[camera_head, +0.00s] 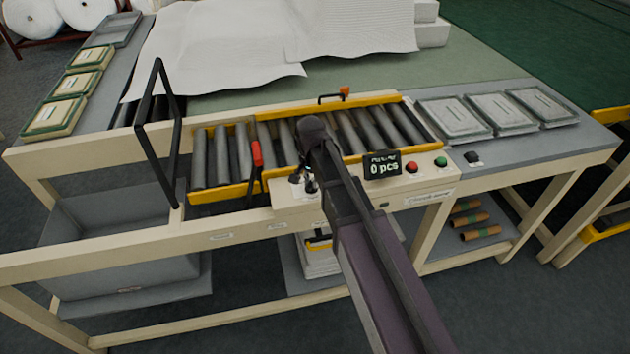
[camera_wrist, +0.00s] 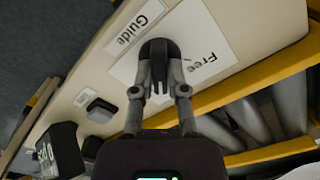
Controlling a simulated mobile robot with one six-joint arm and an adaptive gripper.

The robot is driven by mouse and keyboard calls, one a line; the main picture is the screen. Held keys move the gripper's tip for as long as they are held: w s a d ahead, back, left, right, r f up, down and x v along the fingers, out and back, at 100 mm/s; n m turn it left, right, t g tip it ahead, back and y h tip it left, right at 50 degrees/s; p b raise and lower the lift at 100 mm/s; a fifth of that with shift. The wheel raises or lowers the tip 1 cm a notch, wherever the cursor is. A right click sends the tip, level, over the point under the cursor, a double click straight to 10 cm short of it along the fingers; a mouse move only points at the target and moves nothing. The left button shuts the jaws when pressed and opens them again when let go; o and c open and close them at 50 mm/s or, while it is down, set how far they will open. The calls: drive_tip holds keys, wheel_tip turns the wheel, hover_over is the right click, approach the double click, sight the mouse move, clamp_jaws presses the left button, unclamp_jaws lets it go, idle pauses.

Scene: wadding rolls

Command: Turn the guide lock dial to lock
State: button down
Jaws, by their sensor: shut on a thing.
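The guide lock dial (camera_wrist: 158,47) is a black knob on the cream panel (camera_wrist: 85,75) in the wrist view. A "Guide" label (camera_wrist: 134,28) and a white plate reading "Free" (camera_wrist: 205,50) lie beside it. My gripper (camera_wrist: 160,78) is shut on the dial, one finger on each side of it. In the head view my gripper (camera_head: 308,185) is at the panel on the bench's front edge, and I cannot make out the dial there. No "Lock" word is visible.
The roller bed with yellow rails (camera_head: 222,192) lies just behind the panel. A red-handled lever (camera_head: 256,155) stands left of my gripper. A "0 pcs" display (camera_head: 383,166), a red button (camera_head: 412,168) and a green button (camera_head: 441,162) are to the right.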

drive_tip(key=shift+w, duration=0.2)
drive_tip(key=c, duration=0.7)
unclamp_jaws()
drive_tip(key=shift+w+f, duration=0.1)
drive_tip(key=shift+f, duration=0.05)
drive_tip(key=shift+o, duration=0.2)
drive_tip(key=shift+s, duration=0.25)
drive_tip(key=shift+w+d+r+p, duration=0.2)
drive_tip(key=shift+w+r+p, duration=0.1)
drive_tip(key=shift+r+p, duration=0.4)
drive_tip(key=shift+w+d+r+m+p, duration=0.3)
drive_tip(key=shift+w+r+p, duration=0.2)
drive_tip(key=shift+r+p, duration=0.3)
drive_tip(key=shift+n, duration=0.4)
drive_tip(key=d, duration=0.2)
drive_tip(key=s+d, duration=0.1)
drive_tip(key=d, duration=0.1)
drive_tip(key=s+d+r+p, duration=0.1)
drive_tip(key=d, duration=0.1)
drive_tip(key=shift+s+d, duration=0.1)
drive_tip(key=shift+d, duration=0.25)
drive_tip(key=s+d+f+n+b, duration=0.4)
drive_tip(key=s+d, duration=0.9)
drive_tip(key=shift+n, duration=0.3)
